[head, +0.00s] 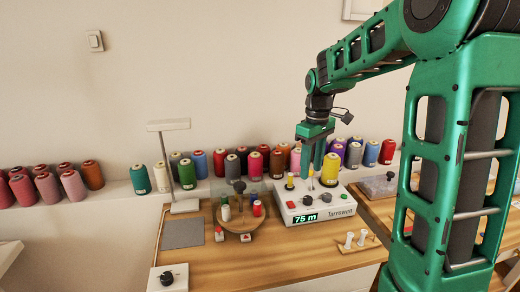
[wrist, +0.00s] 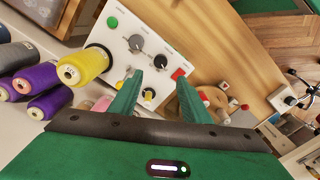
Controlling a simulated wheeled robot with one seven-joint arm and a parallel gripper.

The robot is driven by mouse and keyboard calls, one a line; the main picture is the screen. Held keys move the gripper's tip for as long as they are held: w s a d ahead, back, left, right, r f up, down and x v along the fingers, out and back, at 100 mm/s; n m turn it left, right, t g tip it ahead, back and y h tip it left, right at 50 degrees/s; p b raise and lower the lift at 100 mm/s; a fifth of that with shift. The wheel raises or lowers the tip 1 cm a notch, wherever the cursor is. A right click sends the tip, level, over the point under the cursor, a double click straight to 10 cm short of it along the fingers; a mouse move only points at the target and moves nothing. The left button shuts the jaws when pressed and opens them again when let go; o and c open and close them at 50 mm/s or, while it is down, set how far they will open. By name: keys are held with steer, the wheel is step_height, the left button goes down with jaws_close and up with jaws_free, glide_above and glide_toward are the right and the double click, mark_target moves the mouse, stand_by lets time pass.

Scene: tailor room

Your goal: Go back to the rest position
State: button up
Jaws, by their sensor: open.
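My gripper (head: 312,155) is green, with two fingers pointing down above the white winding machine (head: 337,209). Its fingers (wrist: 158,98) are apart in the wrist view, with nothing between them. The machine has a lit display reading 75 m, dark knobs and a red button. It carries a large yellow spool (head: 330,170) on its right and a small yellow bobbin (head: 290,181) on its left. In the wrist view the large yellow spool (wrist: 82,67) is left of the fingers, apart from them. My arm reaches in from the upper right.
A round wooden holder (head: 240,217) with small coloured bobbins stands left of the machine. A desk lamp (head: 168,160) is further left. Thread cones line the shelf along the wall. White bobbins (head: 356,239) stand on a small wooden rack in front. The table's front middle (head: 270,265) is clear.

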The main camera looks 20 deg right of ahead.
steer(key=s+f+m, duration=0.3)
steer(key=s+m, duration=0.7)
steer(key=s, duration=2)
steer(key=shift+d+m, duration=0.4)
steer(key=shift+d, duration=0.05)
